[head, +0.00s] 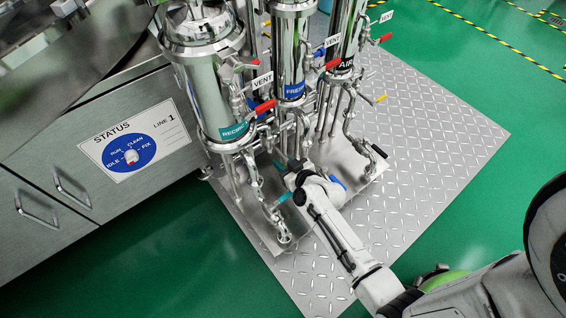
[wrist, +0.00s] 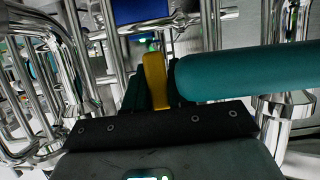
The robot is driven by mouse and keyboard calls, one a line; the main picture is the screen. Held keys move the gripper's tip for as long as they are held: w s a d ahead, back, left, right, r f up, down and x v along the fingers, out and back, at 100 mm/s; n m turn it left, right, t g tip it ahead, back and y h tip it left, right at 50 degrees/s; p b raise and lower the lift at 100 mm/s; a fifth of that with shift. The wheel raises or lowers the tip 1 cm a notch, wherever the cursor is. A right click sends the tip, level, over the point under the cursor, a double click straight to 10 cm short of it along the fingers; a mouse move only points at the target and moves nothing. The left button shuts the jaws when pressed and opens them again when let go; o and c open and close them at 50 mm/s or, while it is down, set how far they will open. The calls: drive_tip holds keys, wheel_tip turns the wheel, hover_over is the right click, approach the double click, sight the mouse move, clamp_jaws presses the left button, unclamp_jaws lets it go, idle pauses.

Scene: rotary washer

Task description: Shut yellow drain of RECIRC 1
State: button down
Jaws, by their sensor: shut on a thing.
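The RECIRC housing (head: 206,90) is a steel cylinder with a teal label (head: 233,131), left of the FRESH and AIR housings. My gripper (head: 291,174) is low among the pipes, just right of and below that label. In the wrist view a yellow drain handle (wrist: 156,82) stands between the dark fingers of my gripper (wrist: 154,92), which is shut on it. In the head view my gripper and arm hide this handle. Whether the valve is open or shut cannot be told.
A thick teal handle (wrist: 245,72) lies close to the right of my fingers. Steel pipes crowd both sides. Red vent handles (head: 265,107) are above. Another yellow handle (head: 380,99) is on the AIR (head: 346,62) side. The tread plate (head: 430,150) is clear at right.

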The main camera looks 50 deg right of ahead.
drive_tip(key=n+p, duration=0.1)
drive_tip(key=p, duration=0.1)
drive_tip(key=d+n+h+p, duration=0.1)
drive_tip(key=p, duration=0.2)
drive_tip(key=shift+s+r, duration=0.15)
drive_tip(key=shift+r, duration=0.2)
drive_tip(key=shift+d+f+n+h+p, duration=0.2)
drive_tip(key=shift+n+h+p, duration=0.2)
drive_tip(key=shift+p, duration=0.65)
drive_tip(key=c, duration=1)
unclamp_jaws()
drive_tip(key=shift+c, duration=0.2)
drive_tip(key=shift+s, duration=0.1)
drive_tip(key=p+v, duration=0.3)
drive_tip(key=v, duration=0.7)
drive_tip(key=shift+s+a+r, duration=0.2)
drive_tip(key=shift+s, duration=0.05)
